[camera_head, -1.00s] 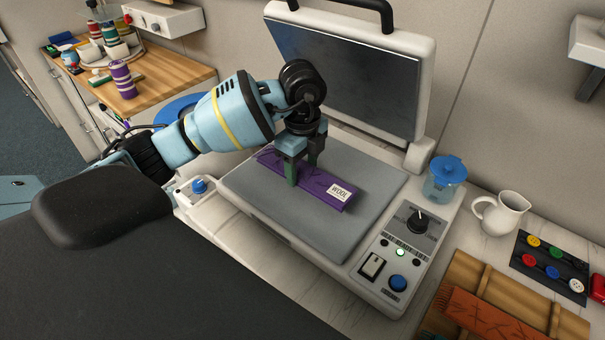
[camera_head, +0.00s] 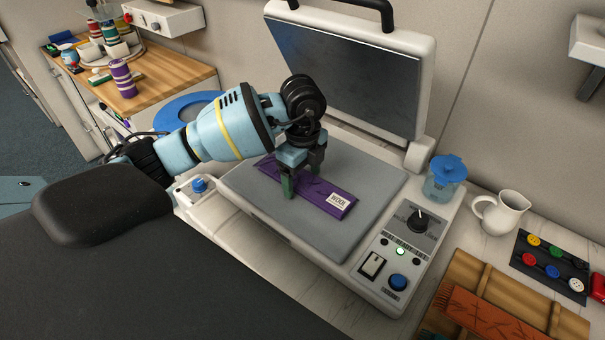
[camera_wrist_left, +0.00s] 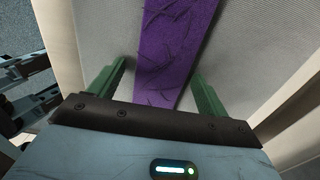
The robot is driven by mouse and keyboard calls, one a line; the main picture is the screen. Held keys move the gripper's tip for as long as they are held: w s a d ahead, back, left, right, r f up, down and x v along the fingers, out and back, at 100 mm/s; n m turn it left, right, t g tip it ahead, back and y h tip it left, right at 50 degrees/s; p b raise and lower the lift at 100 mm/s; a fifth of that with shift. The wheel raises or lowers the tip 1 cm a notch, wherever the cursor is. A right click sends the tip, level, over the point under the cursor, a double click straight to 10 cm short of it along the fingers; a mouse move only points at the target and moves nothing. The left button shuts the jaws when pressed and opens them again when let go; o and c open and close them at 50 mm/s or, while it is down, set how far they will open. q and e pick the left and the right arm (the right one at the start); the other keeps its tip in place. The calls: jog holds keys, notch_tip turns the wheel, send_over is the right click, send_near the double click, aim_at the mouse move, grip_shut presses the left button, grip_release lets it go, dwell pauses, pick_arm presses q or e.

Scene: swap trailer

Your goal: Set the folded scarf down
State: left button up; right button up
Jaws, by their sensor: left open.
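The folded purple scarf (camera_head: 326,197) lies flat on the grey bed (camera_head: 260,202) of an open press, its white WOOL label at the right end. My left gripper (camera_head: 302,182) is open at the scarf's left part, with its fingers low near the bed. In the left wrist view the scarf (camera_wrist_left: 172,60) runs between the two green fingers (camera_wrist_left: 160,90), with a gap on each side.
The press lid (camera_head: 350,70) stands raised behind the bed. A control panel (camera_head: 405,240) is at the bed's right. A blue-lidded jar (camera_head: 445,178), a white jug (camera_head: 499,212) and a button card (camera_head: 551,265) are further right. Wooden boards (camera_head: 510,300) lie in front.

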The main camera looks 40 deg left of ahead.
aim_at(303, 180)
pick_arm(q)
jog(key=shift+r, duration=0.5)
notch_tip(303, 180, up, 11)
jog(key=p, duration=0.1)
jog(key=shift+r, duration=0.15)
pick_arm(e)
jog(key=shift+w+d+r, duration=0.2)
jog(key=shift+w+r, duration=0.5)
jog(key=shift+r, duration=0.15)
